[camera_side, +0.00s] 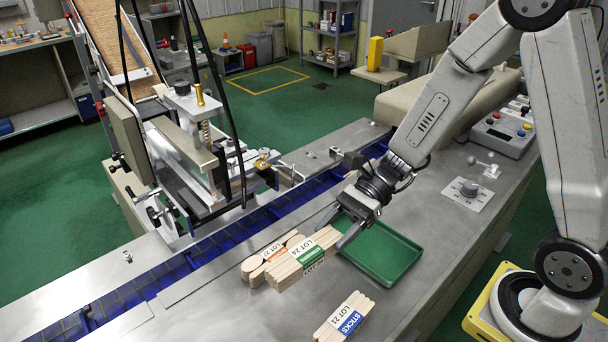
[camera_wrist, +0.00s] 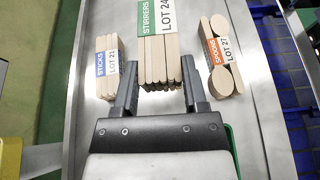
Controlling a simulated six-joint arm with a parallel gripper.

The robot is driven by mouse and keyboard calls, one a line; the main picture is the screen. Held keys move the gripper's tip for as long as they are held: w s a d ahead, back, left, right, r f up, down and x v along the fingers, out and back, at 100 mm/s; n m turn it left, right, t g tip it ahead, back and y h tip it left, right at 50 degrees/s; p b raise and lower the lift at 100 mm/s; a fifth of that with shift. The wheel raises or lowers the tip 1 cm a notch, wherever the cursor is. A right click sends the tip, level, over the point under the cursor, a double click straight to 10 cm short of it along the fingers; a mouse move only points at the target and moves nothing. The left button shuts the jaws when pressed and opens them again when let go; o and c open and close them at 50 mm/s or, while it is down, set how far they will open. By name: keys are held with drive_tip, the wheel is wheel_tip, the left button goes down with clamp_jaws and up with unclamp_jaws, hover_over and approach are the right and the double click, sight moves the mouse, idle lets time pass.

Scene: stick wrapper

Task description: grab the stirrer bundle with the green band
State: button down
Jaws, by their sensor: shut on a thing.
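The stirrer bundle (camera_side: 304,260) has a green and white band reading LOT 24. It also shows at the top middle of the wrist view (camera_wrist: 157,62), with its far end cut off. My gripper (camera_side: 336,234) has its fingers on either side of the bundle's near end and is shut on it. In the wrist view the fingers (camera_wrist: 159,72) flank the pale sticks below the band. I cannot tell whether the bundle is clear of the metal table.
A spoon bundle with an orange band (camera_side: 258,269) lies close beside the stirrers. A blue-banded stick bundle (camera_side: 346,318) lies nearer the table's front. A green tray (camera_side: 408,255) sits behind and right of the stirrers. A blue conveyor (camera_side: 150,283) and the wrapping machine stand left.

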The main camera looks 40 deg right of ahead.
drive_tip(key=shift+r, duration=0.9)
drive_tip(key=shift+w, duration=0.1)
